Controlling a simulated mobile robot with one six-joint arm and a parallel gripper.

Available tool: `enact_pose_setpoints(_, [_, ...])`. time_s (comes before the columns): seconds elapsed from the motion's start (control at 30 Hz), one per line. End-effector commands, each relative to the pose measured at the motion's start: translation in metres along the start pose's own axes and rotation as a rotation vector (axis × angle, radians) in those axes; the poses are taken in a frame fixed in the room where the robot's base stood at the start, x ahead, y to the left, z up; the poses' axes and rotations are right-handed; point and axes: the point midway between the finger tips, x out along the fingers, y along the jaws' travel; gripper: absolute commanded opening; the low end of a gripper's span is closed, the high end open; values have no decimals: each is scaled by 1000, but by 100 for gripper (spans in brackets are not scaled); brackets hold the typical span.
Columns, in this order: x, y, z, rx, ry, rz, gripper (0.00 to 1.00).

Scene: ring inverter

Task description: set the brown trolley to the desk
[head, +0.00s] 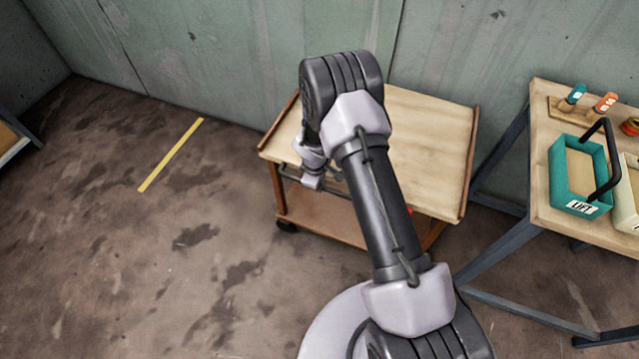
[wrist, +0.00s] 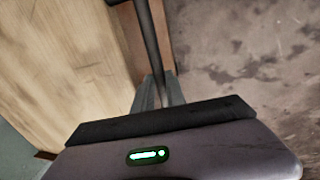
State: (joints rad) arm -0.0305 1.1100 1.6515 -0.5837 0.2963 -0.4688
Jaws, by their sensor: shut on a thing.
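The brown trolley (head: 428,135) stands against the back wall, with a pale wooden top, brown edges, a lower shelf and dark wheels. My arm hides part of its top. A dark handle bar (wrist: 150,38) runs along its near side. My gripper (wrist: 160,90) is shut on this bar in the wrist view. In the head view my gripper (head: 312,181) is at the trolley's front left, its fingertips partly hidden. A wooden-topped desk (head: 552,205) with a blue-grey frame stands to the right, apart from the trolley by a narrow gap.
On the desk are a teal box (head: 567,192) with a dark handle, marked LIFT, a cream box (head: 628,195) and a wooden tool rack (head: 566,112). A yellow floor line (head: 171,155) lies left of the trolley. Another table (head: 12,142) shows at the left edge. The left floor is clear.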

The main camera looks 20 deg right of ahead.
Motion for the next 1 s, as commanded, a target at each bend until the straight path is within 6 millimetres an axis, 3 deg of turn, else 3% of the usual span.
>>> enact_pose_setpoints(0.03, [1,-2,4,4,-8,-6,0])
enact_pose_setpoints(0.07, [1,-2,4,4,-8,-6,18])
enact_pose_setpoints(0.17, [1,-1,4,4,-7,-5,38])
enact_pose_setpoints(0.47, [0,-1,2,2,-4,-3,38])
enact_pose_setpoints(0.57, [-9,0,2,2,-3,-2,38])
enact_pose_setpoints(0.67, [-31,1,1,1,-3,-1,38])
enact_pose_setpoints(1.0, [-140,2,1,3,-3,-1,38])
